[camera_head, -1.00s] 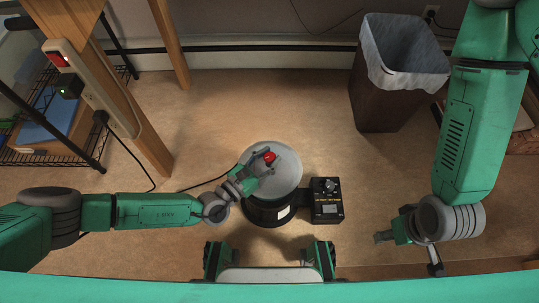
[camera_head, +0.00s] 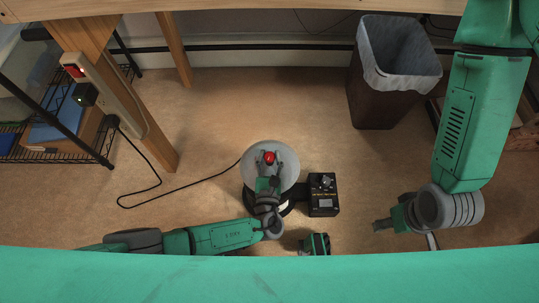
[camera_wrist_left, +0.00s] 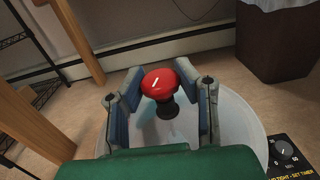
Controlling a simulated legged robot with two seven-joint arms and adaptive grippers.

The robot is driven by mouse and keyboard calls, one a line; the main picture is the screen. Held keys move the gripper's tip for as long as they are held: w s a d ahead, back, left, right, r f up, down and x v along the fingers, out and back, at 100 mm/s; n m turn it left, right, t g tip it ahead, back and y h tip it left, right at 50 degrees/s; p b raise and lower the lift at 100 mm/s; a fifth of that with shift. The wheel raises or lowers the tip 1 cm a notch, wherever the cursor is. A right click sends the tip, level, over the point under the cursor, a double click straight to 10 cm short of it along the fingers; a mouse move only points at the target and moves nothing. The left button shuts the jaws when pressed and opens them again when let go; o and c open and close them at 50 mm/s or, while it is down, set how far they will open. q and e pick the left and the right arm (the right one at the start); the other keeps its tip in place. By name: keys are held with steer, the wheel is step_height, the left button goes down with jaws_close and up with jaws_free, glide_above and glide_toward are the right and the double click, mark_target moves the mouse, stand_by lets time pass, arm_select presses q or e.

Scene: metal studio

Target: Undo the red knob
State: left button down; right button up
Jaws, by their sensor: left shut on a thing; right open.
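The red knob (camera_head: 269,158) stands upright at the middle of the round grey lid (camera_head: 288,169) of a dark drum. In the left wrist view the red knob (camera_wrist_left: 159,83) shows a white line on its top and a black stem below. My left gripper (camera_head: 268,160) reaches over the lid from the front. Its two fingers (camera_wrist_left: 163,92) stand on either side of the knob and are shut on it, though the exact contact is hard to see. My right gripper (camera_head: 388,226) is open and empty, low at the right, away from the drum.
A black timer box (camera_head: 322,194) with a dial joins the drum's right side. A black cord (camera_head: 190,185) runs left across the floor. A lined bin (camera_head: 385,95) stands back right. A wooden leg with a power strip (camera_head: 105,85) and a wire rack (camera_head: 95,148) are at left.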

mark_target(270, 156)
arm_select(q)
steer(key=shift+n+y, duration=0.6)
steer(key=shift+y, duration=0.7)
steer(key=c, duration=1.1)
jaws_free()
steer(key=shift+c, duration=0.2)
step_height(270, 156, up, 10)
steer(key=shift+f, duration=0.1)
